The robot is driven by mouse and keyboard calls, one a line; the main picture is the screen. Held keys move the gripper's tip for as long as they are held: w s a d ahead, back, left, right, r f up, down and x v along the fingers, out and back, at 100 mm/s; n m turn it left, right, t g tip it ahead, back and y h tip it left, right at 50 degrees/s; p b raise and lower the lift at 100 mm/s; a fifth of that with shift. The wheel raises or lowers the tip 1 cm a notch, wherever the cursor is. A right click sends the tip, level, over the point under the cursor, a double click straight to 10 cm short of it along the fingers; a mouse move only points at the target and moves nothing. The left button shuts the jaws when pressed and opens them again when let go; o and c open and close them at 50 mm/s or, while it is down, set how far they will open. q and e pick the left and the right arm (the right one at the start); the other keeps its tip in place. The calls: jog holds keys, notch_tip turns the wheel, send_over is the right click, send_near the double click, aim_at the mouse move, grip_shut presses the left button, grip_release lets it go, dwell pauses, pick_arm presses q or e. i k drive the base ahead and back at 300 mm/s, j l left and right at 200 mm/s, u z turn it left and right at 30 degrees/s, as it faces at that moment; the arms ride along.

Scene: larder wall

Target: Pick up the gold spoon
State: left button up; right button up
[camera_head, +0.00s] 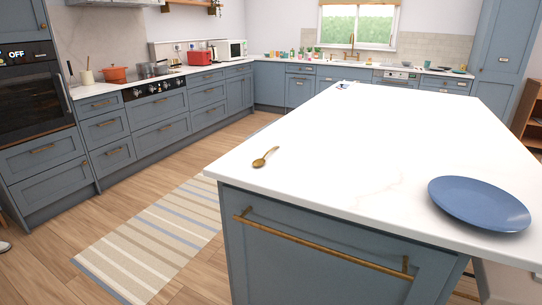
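A gold spoon (265,157) lies on the white top of the kitchen island (330,135), near its left edge and front left corner. Its bowl points toward the lower left and its handle toward the upper right. Nothing touches or covers it. Neither of my grippers shows in the head view.
A blue plate (479,203) sits on the island at the right front. A brass rail (320,247) runs along the island's front panel. A striped rug (160,235) lies on the wooden floor to the left. The island top around the spoon is clear.

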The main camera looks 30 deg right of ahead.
aim_at(259, 161)
jog(key=j+z, duration=0.1)
jog(key=z, duration=0.7)
jog(key=i+j+z, duration=0.1)
jog(key=i+j, duration=0.1)
jog(key=i, duration=0.05)
